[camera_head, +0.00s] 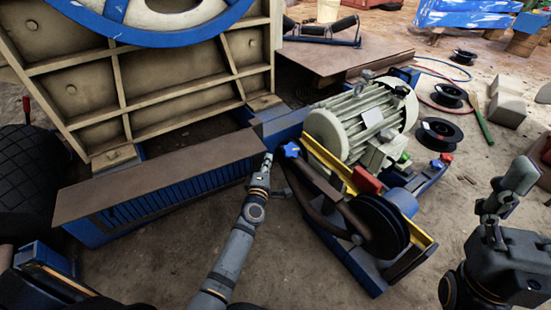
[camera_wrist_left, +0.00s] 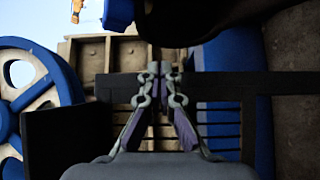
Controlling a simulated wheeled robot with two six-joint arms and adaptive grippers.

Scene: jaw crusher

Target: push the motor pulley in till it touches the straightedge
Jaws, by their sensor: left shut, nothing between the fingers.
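The black grooved motor pulley (camera_head: 378,226) stands at the front of the motor assembly, with a dark belt (camera_head: 318,187) running up and left from it. A long yellow bar (camera_head: 325,158), which looks like the straightedge, runs behind the pulley and belt. I cannot tell whether the pulley touches it. My left gripper (camera_head: 266,168) is shut and empty, left of the belt and below a blue star knob (camera_head: 291,150). Its closed fingertips show in the left wrist view (camera_wrist_left: 160,72). My right gripper (camera_head: 506,196) is at the right edge, clear of the motor; its finger gap is unclear.
The grey finned motor (camera_head: 368,118) sits behind the yellow bar, with a red block (camera_head: 366,180) by the bar. A brown-topped blue box (camera_head: 160,180) lies left of my left gripper. Black spools (camera_head: 440,134) and a green-handled tool (camera_head: 479,122) lie at right.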

